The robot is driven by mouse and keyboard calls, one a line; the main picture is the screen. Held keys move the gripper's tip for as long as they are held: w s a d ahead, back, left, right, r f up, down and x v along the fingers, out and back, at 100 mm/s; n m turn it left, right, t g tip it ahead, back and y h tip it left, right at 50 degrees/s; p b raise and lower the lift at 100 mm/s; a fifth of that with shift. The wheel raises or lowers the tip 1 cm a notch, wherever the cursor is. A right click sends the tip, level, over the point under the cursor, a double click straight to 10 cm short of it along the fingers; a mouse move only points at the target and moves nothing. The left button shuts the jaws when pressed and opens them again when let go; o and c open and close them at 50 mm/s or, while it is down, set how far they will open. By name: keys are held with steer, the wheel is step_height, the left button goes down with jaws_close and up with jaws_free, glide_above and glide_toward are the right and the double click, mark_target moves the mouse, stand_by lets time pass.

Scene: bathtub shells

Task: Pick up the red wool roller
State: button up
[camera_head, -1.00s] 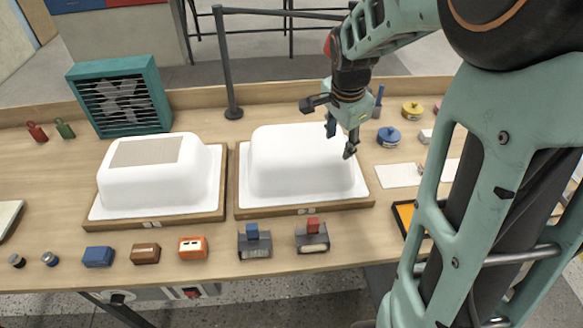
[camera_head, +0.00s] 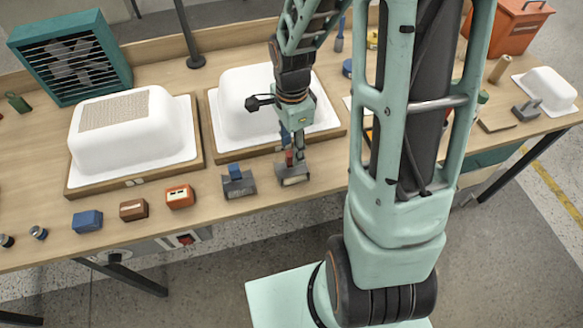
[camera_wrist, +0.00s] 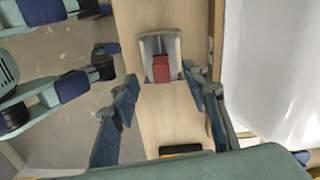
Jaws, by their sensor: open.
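The red wool roller (camera_head: 292,176) is a grey tray-like piece with a red block on top. It stands at the front edge of the table, before the right white tub shell. In the wrist view the red roller (camera_wrist: 160,67) lies ahead, between the lines of the two fingers. My gripper (camera_head: 294,153) is open and points down just above it, its fingertips partly covering the red block. In the wrist view the gripper's fingers (camera_wrist: 158,88) are apart with nothing held between them. Whether a finger touches the roller I cannot tell.
A similar blue-topped roller (camera_head: 237,184) stands close on the left. The right tub shell (camera_head: 238,100) on its wooden base is just behind my gripper. The left tub shell (camera_head: 125,140) is farther left. Orange (camera_head: 180,197), brown (camera_head: 133,210) and blue (camera_head: 87,221) blocks line the front edge.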

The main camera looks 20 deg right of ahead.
mark_target(291, 153)
steer(key=shift+w+f, duration=0.1)
steer(key=shift+f, duration=2.3)
jaws_close()
